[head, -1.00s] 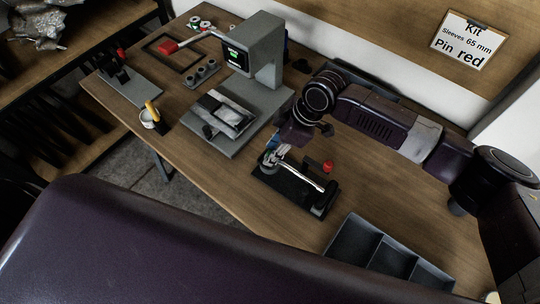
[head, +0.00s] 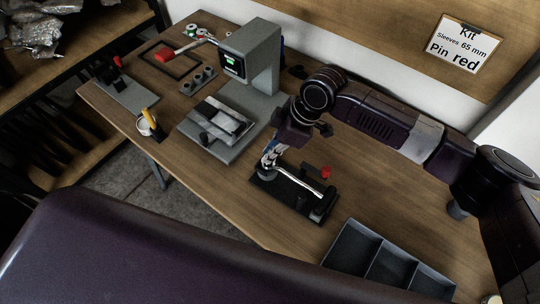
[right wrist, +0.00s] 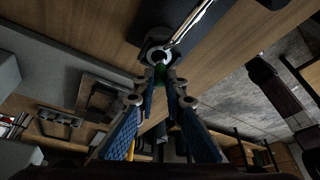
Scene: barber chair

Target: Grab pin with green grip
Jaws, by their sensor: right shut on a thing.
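A green grip (right wrist: 160,73) shows between the fingertips of my right gripper (right wrist: 160,80) in the right wrist view. The gripper is shut on this pin, and the fingers hide much of it. The pin sits at a round grey end of a black fixture (head: 298,200) with a bright metal rod (head: 298,180) along it. In the head view my right gripper (head: 268,160) points down at the fixture's left end. The green grip cannot be made out there. My left gripper is not in view.
A grey press (head: 254,55) with a lit screen stands behind left. A red knob (head: 325,173) rises by the fixture. A divided grey tray (head: 345,246) is at the front right. A sign (head: 465,43) reads "Pin red".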

